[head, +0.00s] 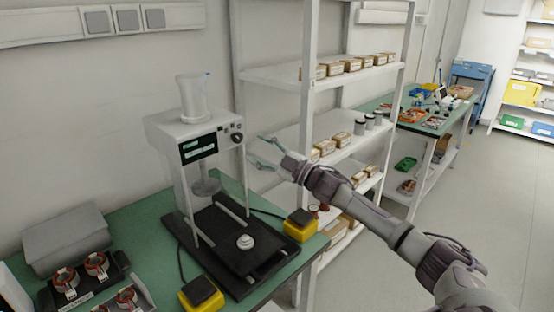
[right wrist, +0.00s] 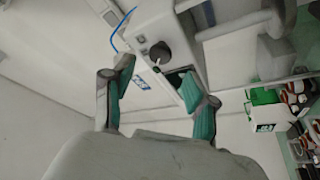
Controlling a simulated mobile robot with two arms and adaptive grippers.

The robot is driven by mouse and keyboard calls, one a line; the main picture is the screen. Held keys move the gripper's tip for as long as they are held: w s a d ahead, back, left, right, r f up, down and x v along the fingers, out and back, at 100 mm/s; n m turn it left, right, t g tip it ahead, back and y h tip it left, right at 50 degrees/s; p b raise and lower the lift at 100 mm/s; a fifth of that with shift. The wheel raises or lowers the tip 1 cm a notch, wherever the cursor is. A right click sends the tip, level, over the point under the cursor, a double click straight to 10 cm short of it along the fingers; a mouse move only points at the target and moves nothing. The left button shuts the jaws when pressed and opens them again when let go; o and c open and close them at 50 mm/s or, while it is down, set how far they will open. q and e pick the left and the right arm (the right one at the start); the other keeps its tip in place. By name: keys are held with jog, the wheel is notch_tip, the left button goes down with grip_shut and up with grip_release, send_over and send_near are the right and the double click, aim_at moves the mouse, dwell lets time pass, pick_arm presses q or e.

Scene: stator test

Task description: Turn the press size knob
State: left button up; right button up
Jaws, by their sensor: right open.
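The press (head: 180,135) is a white machine with a dark display (head: 197,148), standing on the green bench. Its black round size knob (head: 237,138) is on the right of the front panel. In the right wrist view the knob (right wrist: 160,52) shows just beyond and between the fingertips, with a light mark on it. My right gripper (head: 259,149) is open and empty, just right of the knob and apart from it in the head view. Its green-lined fingers (right wrist: 157,78) are spread in the right wrist view. My left gripper is not in view.
A black press base (head: 215,265) and yellow-black boxes (head: 300,226) (head: 201,295) lie on the green bench (head: 135,215). Copper-wound stators (head: 96,265) sit in a dark holder at the left. A white shelf rack (head: 308,100) with small boxes stands close behind the right gripper.

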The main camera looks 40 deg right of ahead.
jog(key=v, duration=0.6)
jog(key=shift+s, duration=0.3)
jog(key=shift+f, duration=0.1)
